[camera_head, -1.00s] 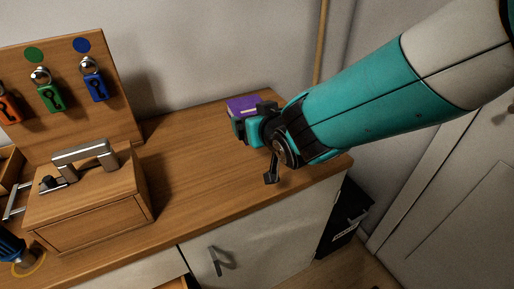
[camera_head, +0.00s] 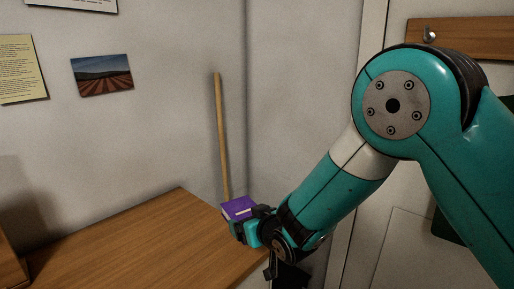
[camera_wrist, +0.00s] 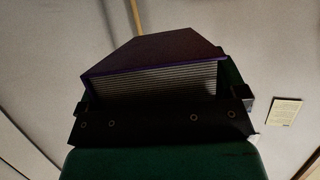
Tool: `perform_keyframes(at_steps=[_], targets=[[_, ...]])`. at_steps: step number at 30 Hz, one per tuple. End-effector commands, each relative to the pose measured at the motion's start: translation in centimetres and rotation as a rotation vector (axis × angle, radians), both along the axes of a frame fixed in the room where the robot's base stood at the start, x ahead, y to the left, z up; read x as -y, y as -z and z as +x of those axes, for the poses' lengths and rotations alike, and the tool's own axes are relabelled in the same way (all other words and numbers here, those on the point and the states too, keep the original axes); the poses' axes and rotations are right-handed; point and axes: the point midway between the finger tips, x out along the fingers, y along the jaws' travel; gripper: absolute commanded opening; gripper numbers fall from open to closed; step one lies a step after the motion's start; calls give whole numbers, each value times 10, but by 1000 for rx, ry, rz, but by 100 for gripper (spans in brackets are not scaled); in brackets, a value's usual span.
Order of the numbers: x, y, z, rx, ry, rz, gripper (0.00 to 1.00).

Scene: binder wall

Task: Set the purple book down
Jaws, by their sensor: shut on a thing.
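The purple book (camera_head: 238,207) is in my gripper (camera_head: 243,224) at the right end of the wooden counter (camera_head: 140,245). In the head view its purple cover faces up. I cannot tell whether it touches the counter or hangs beside its edge. In the wrist view the book (camera_wrist: 155,48) stands out beyond the dark gripper (camera_wrist: 163,112), with its striped page edges toward the camera and its cover in shadow. The fingers are shut on it; their tips are mostly hidden.
A wooden pole (camera_head: 220,130) leans against the wall behind the book. A landscape picture (camera_head: 102,75) and a yellow sheet (camera_head: 22,68) hang on the wall. A hook rail (camera_head: 470,38) is at upper right. The visible counter left of the book is largely clear.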

Motion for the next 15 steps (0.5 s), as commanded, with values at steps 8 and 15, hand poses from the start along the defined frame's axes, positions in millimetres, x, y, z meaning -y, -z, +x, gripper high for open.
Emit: perform_keyframes(at_steps=[8, 15], targets=[[162, 76, 6, -13, 242, 3, 58], [270, 114, -30, -13, 444, 16, 57]])
